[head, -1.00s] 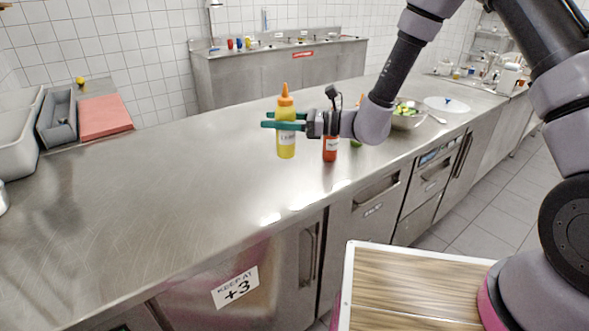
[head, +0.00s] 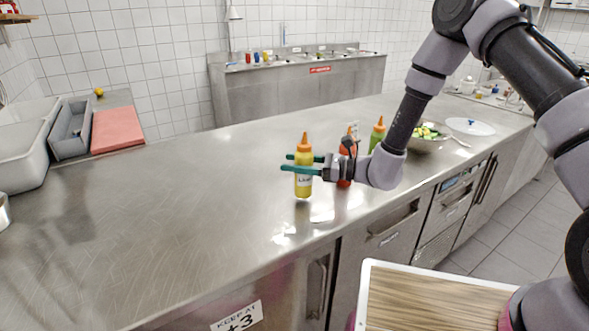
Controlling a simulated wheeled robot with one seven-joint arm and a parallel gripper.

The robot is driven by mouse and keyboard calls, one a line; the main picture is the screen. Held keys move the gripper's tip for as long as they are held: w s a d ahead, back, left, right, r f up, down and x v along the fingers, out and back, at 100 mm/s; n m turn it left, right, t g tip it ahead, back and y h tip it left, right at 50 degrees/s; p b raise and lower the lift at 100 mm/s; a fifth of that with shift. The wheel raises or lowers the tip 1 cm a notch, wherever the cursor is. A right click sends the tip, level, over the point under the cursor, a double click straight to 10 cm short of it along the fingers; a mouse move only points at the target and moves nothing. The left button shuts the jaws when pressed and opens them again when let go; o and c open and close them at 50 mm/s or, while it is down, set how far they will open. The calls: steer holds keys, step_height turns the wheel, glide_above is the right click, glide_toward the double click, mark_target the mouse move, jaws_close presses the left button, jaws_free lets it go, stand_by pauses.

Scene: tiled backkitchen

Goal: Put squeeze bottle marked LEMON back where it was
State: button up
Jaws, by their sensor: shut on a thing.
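The yellow squeeze bottle (head: 304,186) with an orange nozzle and a white label is upright in the middle of the head view. The label's lettering is too small to read. My gripper (head: 302,164), with green fingers, is shut around the bottle's upper body from the right. The bottle is over the steel counter (head: 190,210); I cannot tell whether its base touches the surface. A red bottle (head: 347,152) stands just to the right, partly hidden behind my gripper. A green bottle (head: 377,133) with an orange nozzle stands further right and back.
A bowl of cut vegetables (head: 428,140) and a white plate (head: 471,127) stand at the right. A red board (head: 118,130) and grey tubs (head: 72,128) are at the far left. The counter left of the yellow bottle is clear. A wooden-topped board (head: 430,300) is at the front.

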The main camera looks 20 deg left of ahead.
steer(key=shift+f, duration=0.85)
steer(key=o, duration=0.8)
steer(key=shift+f, duration=0.15)
